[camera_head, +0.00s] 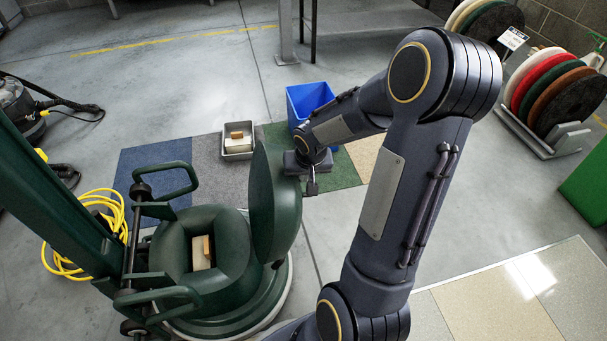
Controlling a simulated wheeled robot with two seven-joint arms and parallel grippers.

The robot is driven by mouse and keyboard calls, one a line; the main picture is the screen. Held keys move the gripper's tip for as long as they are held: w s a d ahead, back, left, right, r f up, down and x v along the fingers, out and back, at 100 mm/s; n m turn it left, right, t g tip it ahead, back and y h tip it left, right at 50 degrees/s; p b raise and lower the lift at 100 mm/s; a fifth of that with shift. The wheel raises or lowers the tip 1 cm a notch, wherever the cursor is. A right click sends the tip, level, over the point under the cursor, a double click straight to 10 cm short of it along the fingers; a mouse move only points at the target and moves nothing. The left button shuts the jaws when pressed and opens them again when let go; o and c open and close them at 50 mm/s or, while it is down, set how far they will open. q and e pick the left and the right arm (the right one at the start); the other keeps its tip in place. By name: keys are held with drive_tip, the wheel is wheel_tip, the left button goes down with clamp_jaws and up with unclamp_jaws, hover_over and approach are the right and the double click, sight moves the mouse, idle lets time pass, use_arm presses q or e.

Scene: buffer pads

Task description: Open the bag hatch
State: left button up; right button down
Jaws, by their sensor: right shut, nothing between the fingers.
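The green floor machine (178,225) stands at the lower left, and its bag compartment is uncovered. The green hatch lid (276,210) stands upright at the right side of the opening, swung away from it. A pale block with an orange-brown piece (202,252) sits inside the compartment. My right gripper (313,187) is just right of the lid's upper part, pointing down, shut and empty. I cannot tell whether it touches the lid. The lid hides the side of the machine behind it. My left gripper is not in view.
A blue bin (309,99) and a small grey tray (237,153) stand behind the lid near carpet squares. A yellow cable (62,262) lies at the left. A rack of coloured pads (553,95) stands at the right.

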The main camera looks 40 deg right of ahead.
drive_tip(key=p+v, duration=0.3)
drive_tip(key=v, duration=0.4)
drive_tip(key=shift+s+r, duration=0.2)
drive_tip(key=shift+r, duration=0.15)
drive_tip(key=shift+a, duration=0.1)
drive_tip(key=s+a+r+n+t+y, duration=0.1)
drive_tip(key=s+a+r+n+y, duration=0.2)
drive_tip(key=s+a+r, duration=0.35)
drive_tip(key=s+a+r+n+t+y, duration=0.25)
drive_tip(key=s+a, duration=0.45)
drive_tip(key=a, duration=0.5)
wheel_tip(320, 180, up, 30)
drive_tip(key=g+p, duration=0.1)
drive_tip(key=p, duration=2.9)
drive_tip(key=shift+s, duration=0.25)
